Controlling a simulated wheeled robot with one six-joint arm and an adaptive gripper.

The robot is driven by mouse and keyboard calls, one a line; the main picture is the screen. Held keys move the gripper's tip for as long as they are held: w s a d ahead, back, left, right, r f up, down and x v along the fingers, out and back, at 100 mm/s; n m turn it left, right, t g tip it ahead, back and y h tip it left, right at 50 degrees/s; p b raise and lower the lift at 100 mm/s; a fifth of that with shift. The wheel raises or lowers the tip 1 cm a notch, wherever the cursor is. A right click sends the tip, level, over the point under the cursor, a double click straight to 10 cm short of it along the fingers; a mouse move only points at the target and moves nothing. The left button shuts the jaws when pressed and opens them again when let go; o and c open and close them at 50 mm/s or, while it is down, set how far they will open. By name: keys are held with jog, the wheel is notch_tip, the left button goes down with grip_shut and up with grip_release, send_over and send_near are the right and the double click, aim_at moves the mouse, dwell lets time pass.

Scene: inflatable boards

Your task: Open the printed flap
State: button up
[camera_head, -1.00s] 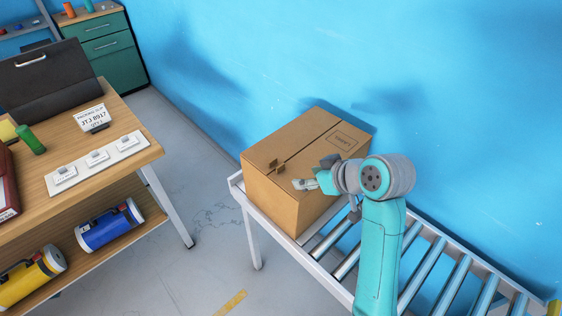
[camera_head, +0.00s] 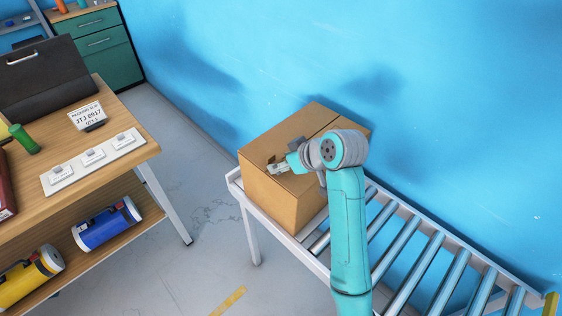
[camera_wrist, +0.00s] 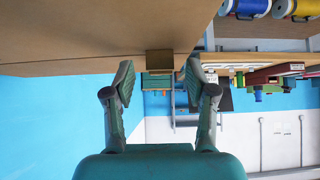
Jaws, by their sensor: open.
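The closed cardboard box (camera_head: 266,190) sits on the roller conveyor. A seam divides its top into two flaps. The printed flap (camera_head: 347,123) is the one on the right; its print is hidden behind my arm in the head view. My gripper (camera_head: 283,162) is low over the near end of the seam, its fingers apart. In the wrist view, the box top (camera_wrist: 80,35) fills the upper part, and a small brown tab (camera_wrist: 159,61) stands from it between the fingertips of my open gripper (camera_wrist: 158,72). I see no clear contact with the tab.
The roller conveyor (camera_head: 410,240) runs on to the right, its rollers bare. A blue wall (camera_head: 450,100) stands close behind the box. A wooden workbench (camera_head: 130,155) with a packing slip stand and small items is at the left. Floor (camera_head: 215,215) lies free between bench and conveyor.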

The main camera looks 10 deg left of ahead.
jog(key=shift+w+a+f, duration=0.3)
jog(key=shift+a+f, duration=0.05)
jog(key=shift+f, duration=0.15)
grip_shut()
